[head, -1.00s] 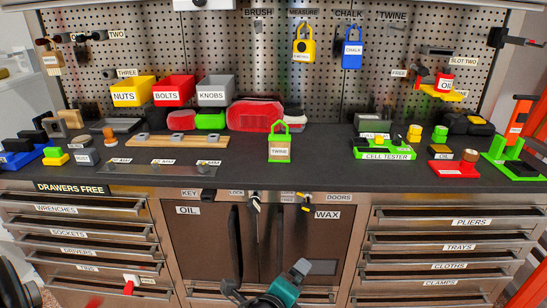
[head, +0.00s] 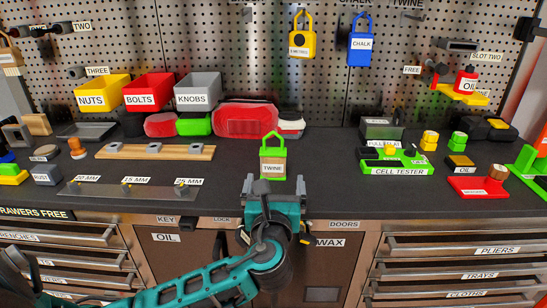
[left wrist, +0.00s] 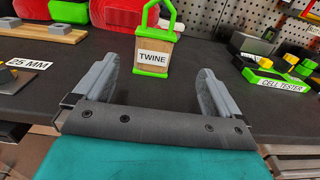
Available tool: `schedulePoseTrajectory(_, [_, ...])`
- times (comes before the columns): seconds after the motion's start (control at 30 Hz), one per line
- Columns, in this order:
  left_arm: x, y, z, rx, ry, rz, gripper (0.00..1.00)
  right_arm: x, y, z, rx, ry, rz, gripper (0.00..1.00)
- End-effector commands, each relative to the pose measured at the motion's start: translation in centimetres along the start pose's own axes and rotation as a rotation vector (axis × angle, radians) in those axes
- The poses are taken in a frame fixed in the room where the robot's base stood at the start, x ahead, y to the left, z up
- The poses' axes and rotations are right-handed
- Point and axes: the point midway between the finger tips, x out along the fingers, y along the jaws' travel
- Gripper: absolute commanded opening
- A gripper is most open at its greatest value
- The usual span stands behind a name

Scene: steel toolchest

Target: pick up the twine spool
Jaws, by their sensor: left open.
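The twine spool (head: 272,166) stands upright on the dark bench top near its front edge. It has a tan body, a green base, a green loop handle on top and a white TWINE label. It also shows in the left wrist view (left wrist: 154,46), just beyond and between the fingers. My left gripper (head: 274,187) is open and empty at the bench's front edge, right in front of the spool. In the left wrist view its two grey fingers (left wrist: 153,88) are spread wide, apart from the spool. My right gripper is not in view.
The green cell tester (head: 395,168) stands to the right. A red case (head: 246,120) and bins are behind. The bench top beside the spool is clear.

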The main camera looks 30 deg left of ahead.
Motion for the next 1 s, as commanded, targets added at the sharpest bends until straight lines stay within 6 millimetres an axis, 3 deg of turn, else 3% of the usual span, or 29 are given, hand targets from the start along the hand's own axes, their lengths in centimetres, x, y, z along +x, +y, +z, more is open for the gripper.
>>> schedulePoseTrajectory(0.2, [4.2,0.1,0.0,0.0,-0.001,0.003,0.98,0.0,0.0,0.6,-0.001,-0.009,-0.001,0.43])
schedulePoseTrajectory(0.47, [6.5,0.2,0.1,-0.002,-0.001,0.001,0.98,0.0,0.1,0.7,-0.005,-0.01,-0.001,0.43])
schedulePoseTrajectory(0.7, [9.9,0.9,0.1,-0.003,0.0,0.002,0.98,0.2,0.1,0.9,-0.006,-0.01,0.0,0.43])
schedulePoseTrajectory(1.0, [11.2,0.9,0.1,-0.002,0.001,0.0,0.98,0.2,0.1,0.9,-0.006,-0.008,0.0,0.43])
